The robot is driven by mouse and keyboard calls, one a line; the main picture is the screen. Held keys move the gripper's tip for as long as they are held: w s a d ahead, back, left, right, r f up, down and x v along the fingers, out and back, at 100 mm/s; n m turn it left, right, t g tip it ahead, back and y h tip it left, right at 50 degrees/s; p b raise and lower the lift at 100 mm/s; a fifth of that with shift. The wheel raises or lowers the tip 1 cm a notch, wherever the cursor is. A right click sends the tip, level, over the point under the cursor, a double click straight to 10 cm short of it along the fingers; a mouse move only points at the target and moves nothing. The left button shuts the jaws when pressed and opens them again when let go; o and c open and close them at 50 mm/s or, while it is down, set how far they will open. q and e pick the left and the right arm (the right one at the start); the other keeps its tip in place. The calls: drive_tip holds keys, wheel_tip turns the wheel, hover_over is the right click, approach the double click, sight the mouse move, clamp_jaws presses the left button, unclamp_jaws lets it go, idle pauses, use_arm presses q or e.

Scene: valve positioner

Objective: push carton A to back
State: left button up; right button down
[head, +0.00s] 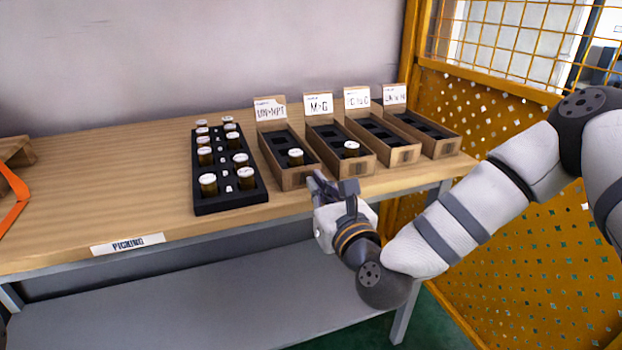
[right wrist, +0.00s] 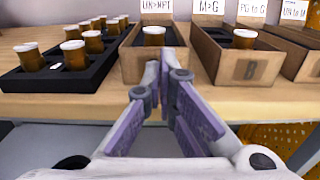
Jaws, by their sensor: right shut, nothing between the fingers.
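Carton A seems to be the leftmost of a row of cardboard cartons (head: 299,179); its front letter is hidden behind my gripper. It holds one white-capped amber bottle (head: 296,157) near its front end. In the right wrist view the carton (right wrist: 133,66) and bottle (right wrist: 154,38) stand straight ahead. My right gripper (head: 315,178) is shut and empty, with its fingertips at the carton's front face. I cannot tell whether they touch it. The fingers (right wrist: 160,68) cover part of that face. My left gripper is not in view.
Carton B (head: 357,164), with one bottle, stands close on the right, then two more cartons (head: 410,155). A black rack (head: 231,205) with several bottles stands left. The wooden table's (head: 110,195) left part is mostly clear. A yellow mesh fence (head: 530,150) is at right.

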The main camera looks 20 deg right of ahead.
sight(301, 166)
drive_tip(key=shift+w+a, duration=0.1)
drive_tip(key=shift+w, duration=1.5)
drive_tip(key=shift+w+f, duration=0.15)
drive_tip(key=shift+w, duration=0.05)
drive_tip(key=w+b, duration=0.1)
drive_tip(key=w, duration=0.1)
drive_tip(key=w+b, duration=0.1)
drive_tip(key=w, duration=0.1)
drive_tip(key=w+b, duration=0.1)
drive_tip(key=w, duration=0.1)
drive_tip(key=shift+a+f, duration=0.1)
drive_tip(key=shift+f, duration=0.2)
drive_tip(key=shift+w+r, duration=0.3)
drive_tip(key=shift+r, duration=0.05)
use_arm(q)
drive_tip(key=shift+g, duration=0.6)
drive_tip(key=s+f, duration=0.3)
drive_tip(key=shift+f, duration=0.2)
use_arm(e)
drive_tip(key=shift+r, duration=0.1)
